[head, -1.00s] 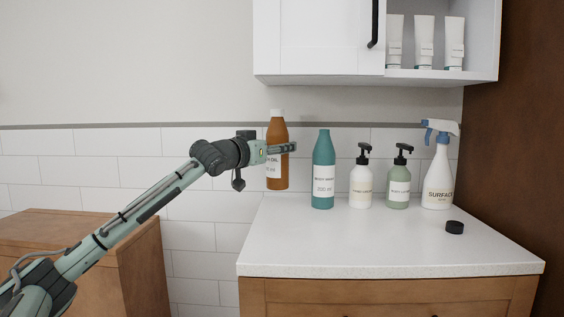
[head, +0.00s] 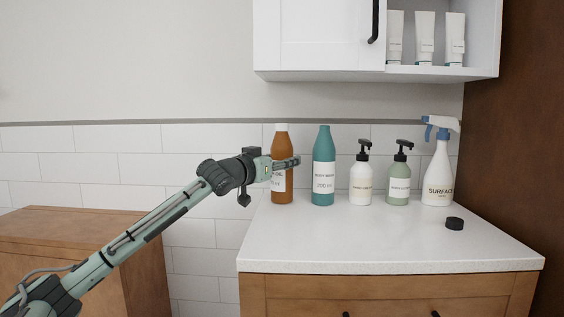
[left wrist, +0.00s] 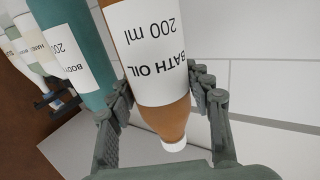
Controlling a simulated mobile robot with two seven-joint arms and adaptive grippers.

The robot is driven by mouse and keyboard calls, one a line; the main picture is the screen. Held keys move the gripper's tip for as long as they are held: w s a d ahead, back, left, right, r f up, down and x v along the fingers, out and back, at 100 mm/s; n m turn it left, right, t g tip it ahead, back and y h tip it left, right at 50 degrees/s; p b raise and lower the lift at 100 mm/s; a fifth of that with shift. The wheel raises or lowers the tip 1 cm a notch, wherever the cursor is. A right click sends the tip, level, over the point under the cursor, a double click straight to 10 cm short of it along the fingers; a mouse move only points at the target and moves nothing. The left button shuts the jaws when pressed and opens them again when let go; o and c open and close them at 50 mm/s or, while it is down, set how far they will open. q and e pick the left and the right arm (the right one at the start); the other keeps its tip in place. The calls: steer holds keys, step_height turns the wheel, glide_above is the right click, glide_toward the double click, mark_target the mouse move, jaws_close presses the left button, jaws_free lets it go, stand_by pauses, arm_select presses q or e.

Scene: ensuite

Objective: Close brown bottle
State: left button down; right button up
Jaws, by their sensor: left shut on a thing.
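The brown bottle (head: 282,143) has a white label reading bath oil and a short white top. My left gripper (head: 285,163) is shut around its upper body. In the left wrist view, the brown bottle (left wrist: 165,117) lies between the two dark fingers (left wrist: 160,88), with its white top (left wrist: 173,146) toward the wrist. Whether the white top is a bare neck or a cap is unclear. The bottle is upright at the counter's back left; I cannot tell if its base touches. A black cap (head: 454,224) lies loose on the counter. My right gripper is not in view.
On the white counter (head: 360,245), a teal bottle (head: 323,150) stands close right of the brown one. Further right are a white pump bottle (head: 360,185), a green pump bottle (head: 397,185) and a spray bottle (head: 438,175). A wall cabinet (head: 320,40) hangs above. The counter's front is clear.

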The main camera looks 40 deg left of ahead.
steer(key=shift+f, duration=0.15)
arm_select(q)
steer(key=c, duration=0.7)
jaws_free()
steer(key=shift+f, duration=0.15)
steer(key=s, duration=0.4)
steer(key=s+d+b, duration=0.1)
steer(key=s, duration=0.3)
steer(key=s+d, duration=0.1)
steer(key=s, duration=0.3)
steer(key=shift+r+b, duration=0.2)
steer(key=shift+b, duration=0.2)
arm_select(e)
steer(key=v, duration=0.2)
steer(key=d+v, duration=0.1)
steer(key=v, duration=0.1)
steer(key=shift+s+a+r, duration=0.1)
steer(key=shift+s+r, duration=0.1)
arm_select(q)
steer(key=shift+w, duration=0.1)
